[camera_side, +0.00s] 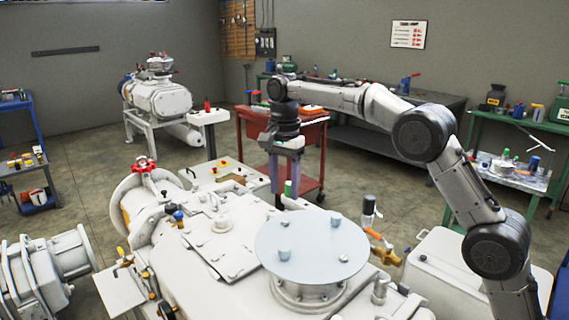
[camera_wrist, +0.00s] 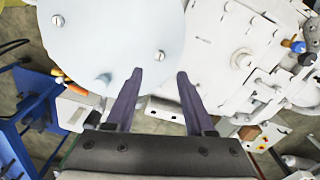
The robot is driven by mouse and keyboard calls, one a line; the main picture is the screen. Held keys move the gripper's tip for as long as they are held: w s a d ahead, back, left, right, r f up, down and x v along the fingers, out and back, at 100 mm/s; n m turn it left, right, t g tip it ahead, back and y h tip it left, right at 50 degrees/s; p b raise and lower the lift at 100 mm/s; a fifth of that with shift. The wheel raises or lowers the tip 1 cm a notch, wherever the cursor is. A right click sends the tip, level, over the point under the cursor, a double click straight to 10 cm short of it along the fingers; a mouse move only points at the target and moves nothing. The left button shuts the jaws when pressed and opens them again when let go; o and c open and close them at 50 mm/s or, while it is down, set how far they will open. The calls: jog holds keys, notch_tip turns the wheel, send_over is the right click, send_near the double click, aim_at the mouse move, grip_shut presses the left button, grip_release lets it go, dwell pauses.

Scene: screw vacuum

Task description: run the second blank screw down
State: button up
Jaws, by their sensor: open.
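The blank is a pale blue round plate (camera_side: 310,242) on a flange of the white pump; it fills the upper left of the wrist view (camera_wrist: 110,35). Several screw heads show on it. In the side view, one (camera_side: 284,254) stands raised at the front and another (camera_side: 335,220) stands raised at the back right. In the wrist view, one slotted screw (camera_wrist: 160,56) appears between and just beyond my fingertips, another (camera_wrist: 57,20) at upper left. Which is the second screw I cannot tell. My gripper (camera_side: 284,192) points down behind the plate, open and empty; its fingers frame the plate's edge.
The white pump body (camera_side: 215,235) spreads left of the plate, with a red handwheel (camera_side: 144,164) beyond. A red cart (camera_side: 310,150) is behind my gripper.

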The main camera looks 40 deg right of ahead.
notch_tip(320, 180, up, 6)
jog(key=shift+r, duration=0.25)
dwell(0.4)
